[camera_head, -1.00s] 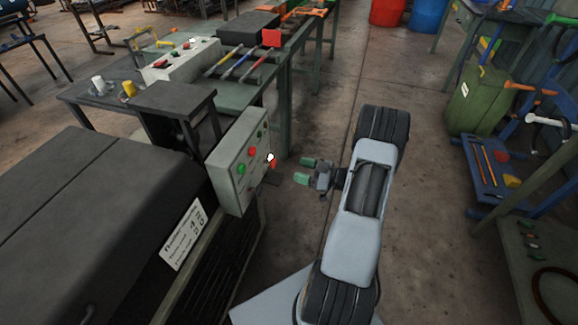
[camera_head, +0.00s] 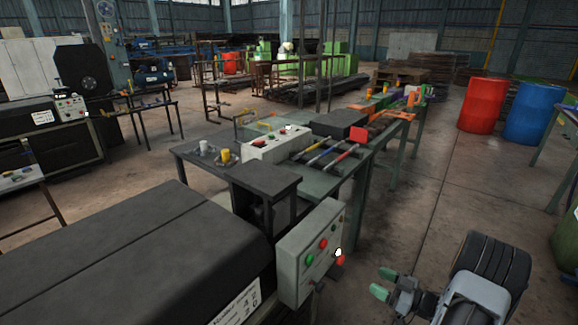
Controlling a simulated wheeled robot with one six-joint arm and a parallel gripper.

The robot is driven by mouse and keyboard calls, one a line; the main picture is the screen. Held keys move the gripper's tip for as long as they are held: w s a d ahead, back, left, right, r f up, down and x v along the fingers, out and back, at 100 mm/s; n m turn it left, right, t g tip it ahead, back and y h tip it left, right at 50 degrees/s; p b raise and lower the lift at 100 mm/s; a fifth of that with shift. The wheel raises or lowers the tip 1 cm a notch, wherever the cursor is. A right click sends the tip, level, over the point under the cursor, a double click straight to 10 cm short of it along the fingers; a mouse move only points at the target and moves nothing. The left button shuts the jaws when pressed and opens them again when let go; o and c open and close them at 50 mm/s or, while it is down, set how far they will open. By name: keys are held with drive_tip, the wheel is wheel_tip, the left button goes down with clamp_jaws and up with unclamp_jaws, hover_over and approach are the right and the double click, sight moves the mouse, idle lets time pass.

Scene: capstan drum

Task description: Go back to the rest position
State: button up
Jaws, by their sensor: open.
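My gripper (camera_head: 383,283) shows at the lower right of the head view, with two green-tipped fingers apart and nothing between them. It points left toward the grey control box (camera_head: 310,250), with a gap of floor between them. The box carries green and red buttons and a white-and-red knob (camera_head: 338,254) on its right side.
A dark machine cover (camera_head: 130,265) fills the lower left. A green workbench (camera_head: 335,180) with coloured-handled tools stands behind the box. Red (camera_head: 482,104) and blue (camera_head: 534,113) barrels stand at the right back. Open concrete floor (camera_head: 440,190) lies right of the bench.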

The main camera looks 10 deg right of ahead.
drive_tip(key=d+f+m+g+h+p, duration=0.1)
drive_tip(key=d+f+m+g+h, duration=0.2)
drive_tip(key=d+f+m+h, duration=0.55)
drive_tip(key=s+r+g+h+p, duration=0.4)
drive_tip(key=r+g+h, duration=0.25)
drive_tip(key=r, duration=0.45)
drive_tip(key=s+a+r+y+p, duration=0.1)
drive_tip(key=a+r+p, duration=0.3)
drive_tip(key=a+r, duration=0.5)
drive_tip(key=s+a+r+y+p, duration=0.1)
drive_tip(key=s+a+r+p, duration=0.2)
drive_tip(key=a+r, duration=0.6)
drive_tip(key=s+a+r+y+p, duration=0.1)
drive_tip(key=s+a+r+p, duration=0.3)
drive_tip(key=a+r, duration=0.6)
wheel_tip(320, 180, up, 3)
drive_tip(key=shift+r+p, duration=0.15)
drive_tip(key=shift+p, duration=0.15)
drive_tip(key=shift+s+a, duration=0.1)
